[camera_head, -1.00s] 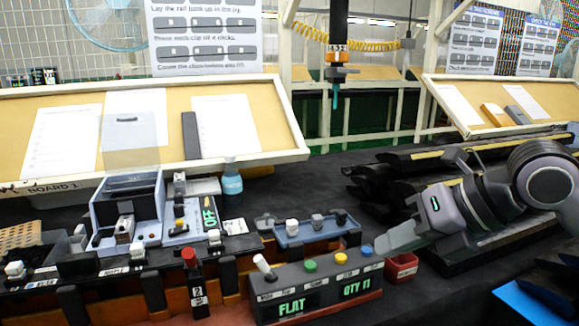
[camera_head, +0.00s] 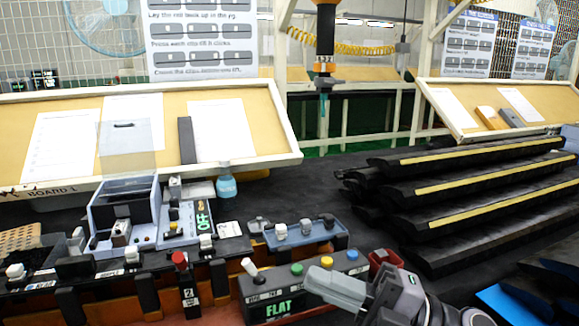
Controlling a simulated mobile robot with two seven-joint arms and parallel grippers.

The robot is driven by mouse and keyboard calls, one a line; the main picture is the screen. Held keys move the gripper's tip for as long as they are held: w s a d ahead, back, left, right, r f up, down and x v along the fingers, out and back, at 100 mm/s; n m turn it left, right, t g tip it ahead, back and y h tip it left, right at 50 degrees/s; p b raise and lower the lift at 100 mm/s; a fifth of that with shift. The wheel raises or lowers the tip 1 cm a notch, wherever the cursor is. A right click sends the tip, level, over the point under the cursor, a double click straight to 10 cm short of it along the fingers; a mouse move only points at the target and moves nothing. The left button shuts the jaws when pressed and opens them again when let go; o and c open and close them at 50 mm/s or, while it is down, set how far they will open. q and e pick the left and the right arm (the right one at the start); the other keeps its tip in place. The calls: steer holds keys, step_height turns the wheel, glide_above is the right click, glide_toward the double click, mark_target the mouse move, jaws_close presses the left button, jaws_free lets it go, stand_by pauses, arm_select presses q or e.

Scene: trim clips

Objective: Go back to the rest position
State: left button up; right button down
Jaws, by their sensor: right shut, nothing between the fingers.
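My right gripper (camera_head: 333,284) is low at the front, over the right part of the control box (camera_head: 268,296) that reads FLAT. Its fingers are together with nothing between them. It hides the QTY display on the box. I cannot tell whether it touches the box. My left gripper does not show.
Black trim rails (camera_head: 480,195) with yellow strips lie stacked at the right. A small red bin (camera_head: 383,260) stands beside the gripper. A blue-grey clip tray (camera_head: 305,236) and a jig with a clear cover (camera_head: 128,205) stand left of it. Dark table is bare at centre back.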

steer(key=d+f+m+t+h+p, duration=0.1)
steer(key=d+f+m+t+h, duration=0.2)
steer(key=f+m+t+h, duration=0.25)
steer(key=w+d+f+m+t+h, duration=0.15)
steer(key=d+f+m+h, duration=0.25)
steer(key=f+m, duration=0.4)
steer(key=d+f+m+t+h+p, duration=0.1)
steer(key=d+f+m+t+h, duration=0.3)
steer(key=m, duration=0.5)
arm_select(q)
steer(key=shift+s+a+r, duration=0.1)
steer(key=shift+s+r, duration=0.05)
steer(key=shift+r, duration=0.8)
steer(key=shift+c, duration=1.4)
arm_select(e)
steer(key=s+d+f+m+g+h, duration=0.2)
steer(key=s+f+m+g, duration=0.1)
steer(key=s+f, duration=0.4)
steer(key=s+d+f+m+g+h, duration=0.2)
steer(key=s+f, duration=0.5)
steer(key=f, duration=0.4)
steer(key=shift+d+f+m+g+h, duration=0.15)
steer(key=shift+m+g+h, duration=0.3)
steer(key=shift+g, duration=0.15)
